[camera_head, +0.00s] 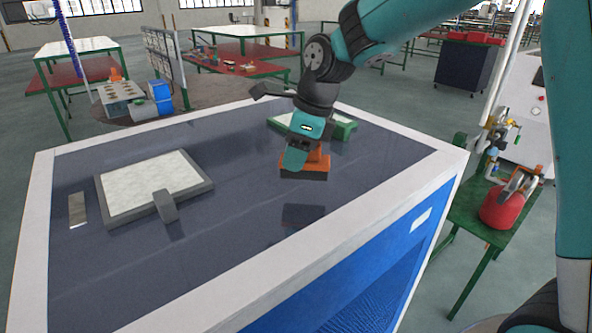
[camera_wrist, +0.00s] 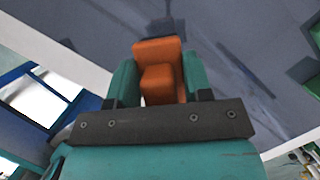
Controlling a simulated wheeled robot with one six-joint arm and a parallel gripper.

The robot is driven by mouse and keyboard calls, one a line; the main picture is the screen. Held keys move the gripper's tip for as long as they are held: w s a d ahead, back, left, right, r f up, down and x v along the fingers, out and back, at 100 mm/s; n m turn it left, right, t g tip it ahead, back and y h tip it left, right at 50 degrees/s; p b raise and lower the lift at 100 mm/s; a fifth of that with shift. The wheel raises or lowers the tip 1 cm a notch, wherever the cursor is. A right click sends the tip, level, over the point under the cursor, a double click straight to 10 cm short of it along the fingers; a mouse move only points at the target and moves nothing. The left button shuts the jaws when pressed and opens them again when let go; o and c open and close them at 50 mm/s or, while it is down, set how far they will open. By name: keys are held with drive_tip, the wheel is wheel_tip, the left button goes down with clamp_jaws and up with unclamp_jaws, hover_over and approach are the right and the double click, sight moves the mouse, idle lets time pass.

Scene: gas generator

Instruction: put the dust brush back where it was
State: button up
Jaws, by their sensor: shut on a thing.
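The dust brush has an orange body and a dark lower edge, and it hangs under my gripper in the head view (camera_head: 305,172). My gripper (camera_head: 299,150) is shut on it. In the wrist view the orange brush (camera_wrist: 158,65) sits between the two teal fingers of my gripper (camera_wrist: 155,82). The brush appears a little above the dark top of the blue cabinet (camera_head: 235,195), with a dark shadow or reflection below it. The brush's underside is mostly hidden in the wrist view.
A grey-framed panel with a pale centre (camera_head: 150,185) is at the left of the cabinet top. A green-framed panel (camera_head: 343,130) lies behind my gripper. A green stand with a red container (camera_head: 503,208) is at the right. The front middle of the top is clear.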

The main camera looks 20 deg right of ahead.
drive_tip(key=shift+f, duration=2.15)
drive_tip(key=shift+f, duration=0.1)
drive_tip(key=o, duration=1)
drive_tip(key=shift+o, duration=0.2)
